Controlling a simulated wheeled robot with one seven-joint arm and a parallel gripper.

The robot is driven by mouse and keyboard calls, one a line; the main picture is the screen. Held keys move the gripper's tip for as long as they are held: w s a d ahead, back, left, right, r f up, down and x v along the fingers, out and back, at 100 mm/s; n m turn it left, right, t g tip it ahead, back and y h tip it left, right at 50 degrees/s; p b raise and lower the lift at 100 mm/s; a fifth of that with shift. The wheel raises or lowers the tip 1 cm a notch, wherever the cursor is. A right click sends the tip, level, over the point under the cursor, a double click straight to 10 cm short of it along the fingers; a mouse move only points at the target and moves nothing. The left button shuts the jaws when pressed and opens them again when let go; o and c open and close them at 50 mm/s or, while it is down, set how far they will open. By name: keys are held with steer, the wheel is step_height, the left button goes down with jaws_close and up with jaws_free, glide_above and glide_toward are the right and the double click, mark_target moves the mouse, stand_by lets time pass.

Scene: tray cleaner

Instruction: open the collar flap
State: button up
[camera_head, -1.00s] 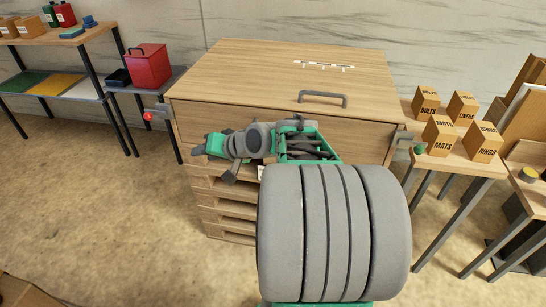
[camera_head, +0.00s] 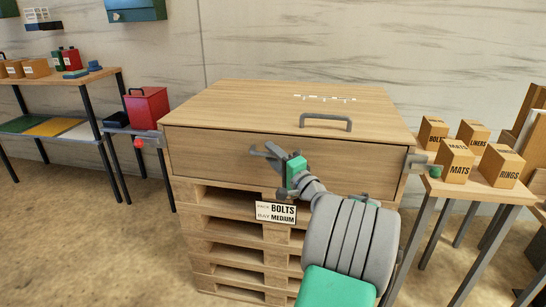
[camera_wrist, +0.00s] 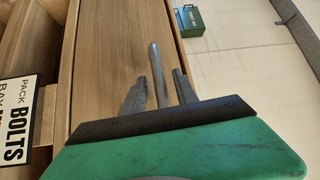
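The wooden collar (camera_head: 190,148) stands on stacked pallets in the head view, and its top lies flat and closed. A grey bar handle (camera_head: 326,119) is near the top's front edge; I cannot tell which panel is the flap. My gripper (camera_head: 263,151) is in front of the front panel, below and left of the handle. Its fingers are apart, with nothing visibly held. In the wrist view my gripper (camera_wrist: 159,85) shows a grey bar (camera_wrist: 155,62) between or beyond its fingers; contact cannot be told.
A BOLTS MEDIUM label (camera_head: 276,212) hangs on the pallets (camera_head: 235,251). A red-knobbed bracket (camera_head: 145,141) is at the left and a green-knobbed one (camera_head: 421,163) at the right. A red box (camera_head: 148,106) stands left; several labelled cartons (camera_head: 456,160) stand on the right table.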

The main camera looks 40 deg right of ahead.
jaws_close()
stand_by(0.3)
stand_by(1.1)
